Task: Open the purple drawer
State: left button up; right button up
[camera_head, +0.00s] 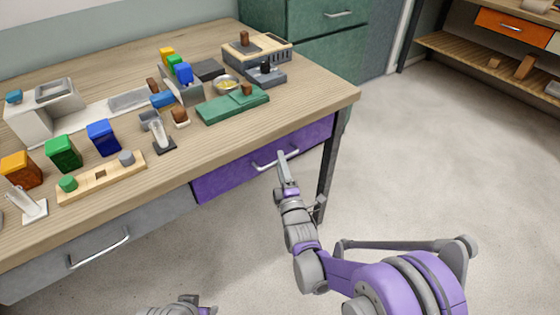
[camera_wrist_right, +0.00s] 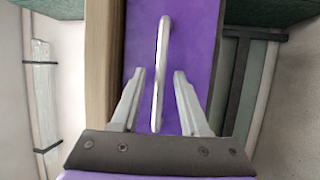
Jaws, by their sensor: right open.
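The purple drawer (camera_head: 235,173) is under the right part of the wooden table and looks shut, its front flush below the tabletop. Its silver bar handle (camera_head: 275,159) runs along the front. My right gripper (camera_head: 284,165) is at the handle. In the right wrist view the handle (camera_wrist_right: 161,72) stands between the two open fingers of the gripper (camera_wrist_right: 157,98), with a gap on each side, and the purple front (camera_wrist_right: 200,40) lies behind it. My left gripper is not clearly seen; only part of my left arm shows at the bottom edge.
A grey drawer (camera_head: 100,252) with a silver handle is to the left under the table (camera_head: 335,90). Blocks, trays and tools stand on the tabletop. A dark table leg (camera_head: 326,175) is right of the purple drawer. The floor (camera_head: 430,170) in front is clear.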

jog(key=shift+w+a+r, duration=0.15)
jog(key=shift+w, duration=0.55)
grip_shut()
dwell(1.0)
